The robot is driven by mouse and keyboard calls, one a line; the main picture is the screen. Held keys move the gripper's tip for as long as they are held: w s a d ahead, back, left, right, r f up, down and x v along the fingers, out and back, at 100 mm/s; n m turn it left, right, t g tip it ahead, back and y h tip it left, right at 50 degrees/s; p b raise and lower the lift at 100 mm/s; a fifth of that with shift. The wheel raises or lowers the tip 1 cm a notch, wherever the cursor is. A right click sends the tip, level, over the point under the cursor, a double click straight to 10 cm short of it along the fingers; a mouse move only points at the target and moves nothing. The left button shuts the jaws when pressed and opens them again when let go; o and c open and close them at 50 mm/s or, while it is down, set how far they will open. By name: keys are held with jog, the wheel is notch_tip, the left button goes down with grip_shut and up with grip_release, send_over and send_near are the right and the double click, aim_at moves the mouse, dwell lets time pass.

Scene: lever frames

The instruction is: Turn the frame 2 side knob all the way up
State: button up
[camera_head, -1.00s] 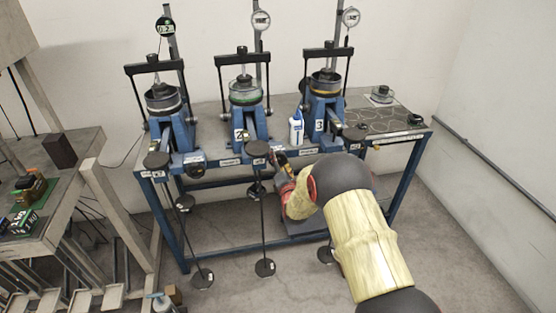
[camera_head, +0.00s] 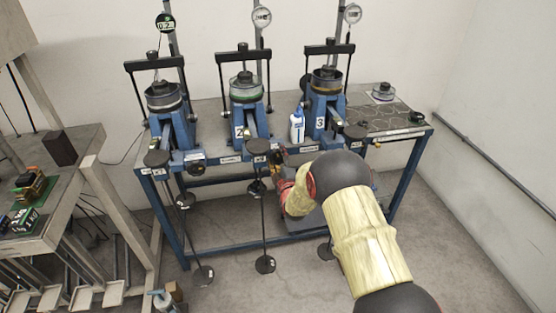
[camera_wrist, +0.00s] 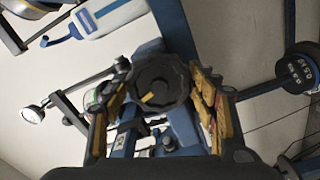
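Frame 2 (camera_head: 242,118) is the blue middle lever frame on the table, marked with a "2". In the wrist view a round black ridged knob (camera_wrist: 160,80) with a yellow mark on its face sits at the centre. The yellow mark points to the lower left. My gripper (camera_head: 279,157) is at the right of frame 2's base in the head view. In the wrist view my gripper (camera_wrist: 162,84) is open, with one finger on each side of the knob. A gap shows on the left; the right finger is very close, and contact cannot be told. The head view does not show the knob clearly.
Frame 1 (camera_head: 168,125) stands to the left and frame 3 (camera_head: 324,110) to the right. A white and blue bottle (camera_head: 297,125) stands between frames 2 and 3. A hanging weight (camera_head: 265,264) is below frame 2. A black weight disc (camera_wrist: 298,68) shows at the wrist view's right.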

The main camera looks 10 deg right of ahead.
jog(key=shift+o, duration=0.9)
jog(key=shift+s+d, duration=0.1)
jog(key=shift+d, duration=0.05)
jog(key=shift+s+f, duration=0.1)
jog(key=shift+s, duration=3)
